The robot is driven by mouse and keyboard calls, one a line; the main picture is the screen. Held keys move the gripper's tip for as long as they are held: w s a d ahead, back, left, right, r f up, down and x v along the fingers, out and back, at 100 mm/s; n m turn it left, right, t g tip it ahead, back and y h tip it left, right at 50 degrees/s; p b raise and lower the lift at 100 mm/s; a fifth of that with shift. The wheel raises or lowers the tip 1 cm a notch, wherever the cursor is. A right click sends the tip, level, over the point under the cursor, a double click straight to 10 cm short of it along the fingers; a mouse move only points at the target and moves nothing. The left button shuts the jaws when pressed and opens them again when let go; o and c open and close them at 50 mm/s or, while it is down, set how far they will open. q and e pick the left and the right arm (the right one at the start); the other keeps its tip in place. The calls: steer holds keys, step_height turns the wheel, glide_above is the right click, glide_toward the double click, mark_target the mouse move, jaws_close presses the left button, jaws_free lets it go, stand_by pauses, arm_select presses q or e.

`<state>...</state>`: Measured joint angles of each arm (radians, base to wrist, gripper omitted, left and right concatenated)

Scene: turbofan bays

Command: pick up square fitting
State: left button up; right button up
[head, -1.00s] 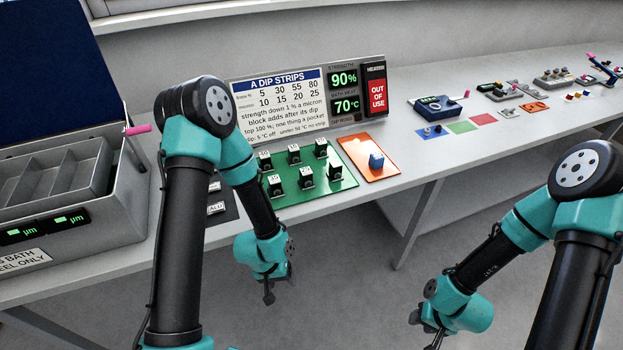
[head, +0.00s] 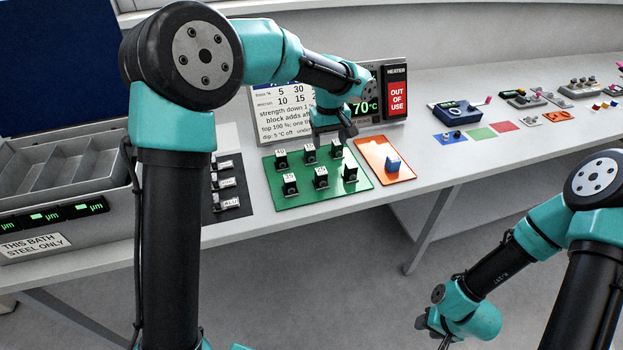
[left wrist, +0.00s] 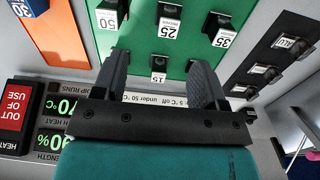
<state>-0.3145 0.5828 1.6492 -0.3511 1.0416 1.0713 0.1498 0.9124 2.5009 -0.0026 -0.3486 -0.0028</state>
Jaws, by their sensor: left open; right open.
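No single piece is plainly marked as the square fitting. Several small black blocks with white number tags, one tagged 25 (head: 320,178), stand in two rows on a green plate (head: 283,200). A blue block (head: 393,165) sits on an orange plate (head: 405,177). My left gripper (head: 333,133) is open and empty above the back row. In the left wrist view, the block tagged 15 (left wrist: 159,76) appears between its open fingers (left wrist: 162,62); whether it is level with them I cannot tell. My right gripper (head: 432,326) is open, low in front of the bench.
A dark strip (head: 238,203) with tagged pieces, one reading ALU, lies left of the green plate. A grey bath box (head: 60,185) stands at the left. A sign panel (head: 265,110) stands behind the plates. Smaller parts and coloured squares lie further right.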

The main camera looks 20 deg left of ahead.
mark_target(321, 171)
arm_select(q)
steer(key=shift+w+a+r, duration=0.25)
steer(key=shift+a+r, duration=0.75)
steer(key=shift+r, duration=0.1)
step_height(321, 171, down, 12)
steer(key=shift+f, duration=0.15)
steer(key=shift+f, duration=0.1)
steer(key=shift+f, duration=2.5)
steer(key=c, duration=1.1)
